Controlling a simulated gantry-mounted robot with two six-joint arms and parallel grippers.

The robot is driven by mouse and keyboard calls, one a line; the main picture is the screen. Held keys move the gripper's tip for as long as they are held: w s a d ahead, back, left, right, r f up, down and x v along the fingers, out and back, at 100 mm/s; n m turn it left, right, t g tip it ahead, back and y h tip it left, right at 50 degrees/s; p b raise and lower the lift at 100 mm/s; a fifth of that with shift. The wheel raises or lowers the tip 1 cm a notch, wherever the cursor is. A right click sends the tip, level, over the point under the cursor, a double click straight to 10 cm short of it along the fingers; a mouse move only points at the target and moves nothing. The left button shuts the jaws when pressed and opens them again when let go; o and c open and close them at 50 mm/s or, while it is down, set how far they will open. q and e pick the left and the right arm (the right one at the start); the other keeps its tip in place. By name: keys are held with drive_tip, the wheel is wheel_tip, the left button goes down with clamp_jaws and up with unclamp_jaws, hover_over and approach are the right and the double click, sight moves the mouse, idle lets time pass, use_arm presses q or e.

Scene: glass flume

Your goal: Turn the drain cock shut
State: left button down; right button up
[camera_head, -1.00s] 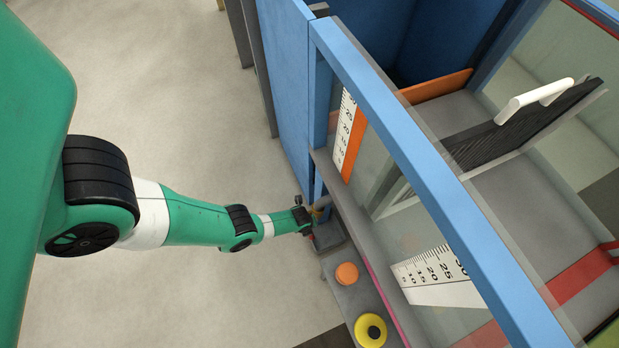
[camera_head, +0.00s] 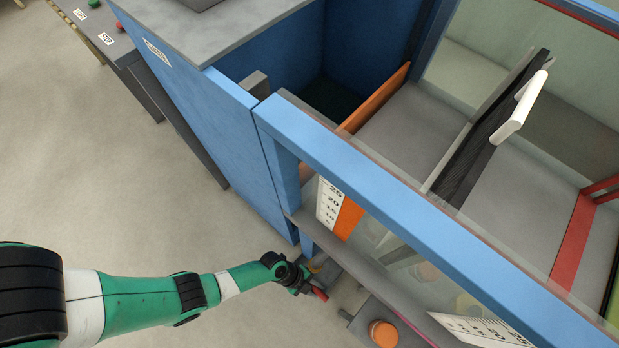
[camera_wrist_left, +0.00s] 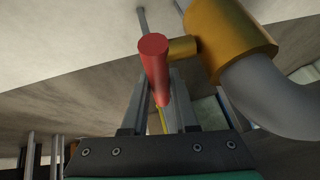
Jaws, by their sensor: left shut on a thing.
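The drain cock has a brass body (camera_wrist_left: 232,38) on a bent grey pipe (camera_wrist_left: 268,98) in the left wrist view. Its red handle (camera_wrist_left: 154,62) stands out toward the camera. My left gripper (camera_wrist_left: 158,98) is shut on the red handle, one finger on each side. In the head view my left gripper (camera_head: 304,284) is low beside the flume's near corner. The red handle (camera_head: 319,294) sticks out past it, and a bit of brass (camera_head: 314,268) shows behind. The exact angle of the cock is hard to read. My right gripper is not in view.
The flume's blue frame (camera_head: 400,205) and glass wall rise just beyond the cock. An orange round knob (camera_head: 383,333) sits on a grey box to the right. A white-handled dark gate (camera_head: 520,105) stands inside the flume. The floor on the left is open.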

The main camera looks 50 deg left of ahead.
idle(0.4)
use_arm(q)
drive_tip(key=c, duration=0.7)
unclamp_jaws()
drive_tip(key=p+v, duration=0.8)
drive_tip(key=v, duration=0.3)
drive_tip(key=shift+s+a+r, duration=0.15)
drive_tip(key=shift+s+a, duration=0.05)
drive_tip(key=shift+a, duration=0.05)
